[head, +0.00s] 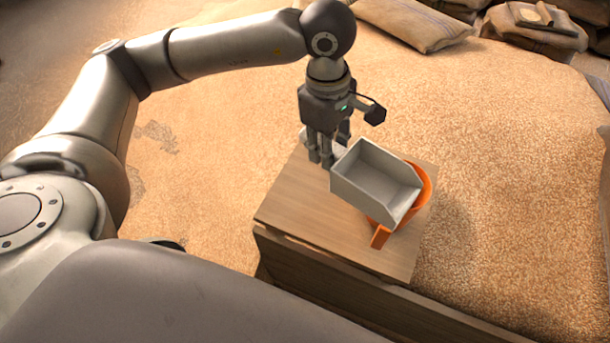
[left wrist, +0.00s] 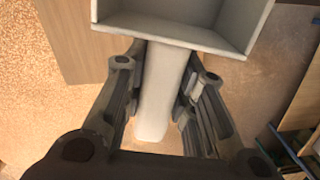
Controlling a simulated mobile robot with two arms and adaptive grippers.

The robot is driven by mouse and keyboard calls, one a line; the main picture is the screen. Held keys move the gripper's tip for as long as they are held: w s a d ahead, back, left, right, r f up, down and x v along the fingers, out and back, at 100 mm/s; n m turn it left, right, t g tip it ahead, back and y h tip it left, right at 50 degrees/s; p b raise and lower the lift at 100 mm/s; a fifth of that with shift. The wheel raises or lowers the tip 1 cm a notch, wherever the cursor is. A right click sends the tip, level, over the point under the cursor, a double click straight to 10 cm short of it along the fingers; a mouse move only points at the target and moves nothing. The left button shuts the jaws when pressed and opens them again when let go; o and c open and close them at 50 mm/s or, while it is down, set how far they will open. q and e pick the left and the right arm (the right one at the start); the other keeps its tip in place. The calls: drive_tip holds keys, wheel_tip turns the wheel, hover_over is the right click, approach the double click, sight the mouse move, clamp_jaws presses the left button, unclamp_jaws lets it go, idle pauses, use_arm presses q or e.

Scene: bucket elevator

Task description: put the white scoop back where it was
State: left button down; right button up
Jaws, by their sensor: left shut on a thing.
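The white scoop (head: 375,180) has a boxy, open-topped pan that looks empty. In the left wrist view its handle (left wrist: 159,95) runs between the fingers, and its pan (left wrist: 185,22) is at the top. My left gripper (head: 322,160) is shut on the handle; its fingers (left wrist: 160,75) show on both sides of it. The pan is over an orange container (head: 424,186) and hides most of it; I cannot tell whether they touch. An orange handle (head: 381,236) sticks out toward the near side. My right gripper is not in view.
A wooden box or table (head: 300,205) with a flat top stands under the scoop. Loose grain (head: 230,130) covers the floor around it. Filled sacks (head: 415,22) lie at the back, with more sacks (head: 535,25) at the back right. The left part of the wooden top is bare.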

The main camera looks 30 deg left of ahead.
use_arm(q)
drive_tip(key=d+f+n+b, duration=0.3)
drive_tip(key=f+n, duration=0.2)
drive_tip(key=n, duration=0.6)
drive_tip(key=d+f+n+y+b, duration=0.1)
drive_tip(key=d+f+n+b, duration=0.3)
drive_tip(key=n, duration=0.8)
drive_tip(key=d+f+n+b, duration=0.1)
drive_tip(key=f+n+b, duration=0.3)
drive_tip(key=n, duration=0.7)
drive_tip(key=w+a+f, duration=0.2)
drive_tip(key=a+f, duration=0.1)
drive_tip(key=w+a+f+p, duration=0.1)
drive_tip(key=w+a+f, duration=0.2)
drive_tip(key=w+a+f+p, duration=0.1)
drive_tip(key=w+a+f, duration=0.1)
drive_tip(key=w+f, duration=0.1)
drive_tip(key=shift+a+f, duration=0.35)
drive_tip(key=shift+a, duration=0.05)
drive_tip(key=shift+w+a+f, duration=0.35)
drive_tip(key=shift+a+f, duration=0.05)
drive_tip(key=shift+f, duration=0.3)
wheel_tip(320, 180, down, 3)
drive_tip(key=shift+w+f, duration=0.1)
drive_tip(key=shift+f, duration=0.05)
